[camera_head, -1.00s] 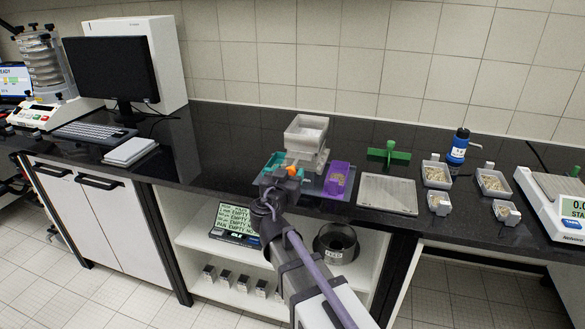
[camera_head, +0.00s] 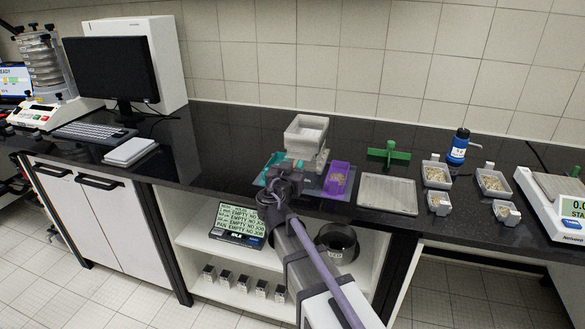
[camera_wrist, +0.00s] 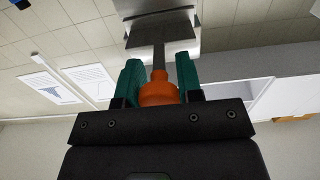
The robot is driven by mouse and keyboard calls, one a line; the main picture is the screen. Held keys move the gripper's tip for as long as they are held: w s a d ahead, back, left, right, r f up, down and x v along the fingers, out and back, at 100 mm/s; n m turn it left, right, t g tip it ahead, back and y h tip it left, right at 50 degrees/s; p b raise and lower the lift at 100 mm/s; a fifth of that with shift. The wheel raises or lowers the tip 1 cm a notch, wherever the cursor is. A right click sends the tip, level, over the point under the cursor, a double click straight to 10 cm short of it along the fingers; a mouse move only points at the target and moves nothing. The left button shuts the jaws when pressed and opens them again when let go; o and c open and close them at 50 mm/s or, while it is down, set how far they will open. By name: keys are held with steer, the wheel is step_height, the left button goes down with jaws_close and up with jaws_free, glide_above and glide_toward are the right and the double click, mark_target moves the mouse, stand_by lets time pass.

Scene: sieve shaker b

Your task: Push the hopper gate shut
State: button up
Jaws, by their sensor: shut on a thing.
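The pale grey hopper (camera_head: 306,133) stands upright on the black counter in the head view. In the wrist view its grey underside (camera_wrist: 160,28) is at the top, with a dark rod running from it to an orange knob (camera_wrist: 158,92). My gripper (camera_wrist: 159,80) has its two teal fingers on either side of this knob and is shut on it. In the head view my gripper (camera_head: 287,172) is low at the hopper's front, and the wrist hides the knob. I cannot tell how far the gate is open.
A purple bin (camera_head: 338,178) with grainy material stands just right of the hopper.

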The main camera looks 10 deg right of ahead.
mark_target(301, 153)
jaws_close()
steer(key=x, duration=0.5)
steer(key=shift+w+d, duration=0.1)
steer(key=shift+w, duration=0.1)
steer(key=o, duration=0.9)
jaws_free()
steer(key=shift+o, duration=0.2)
steer(key=v, duration=1.1)
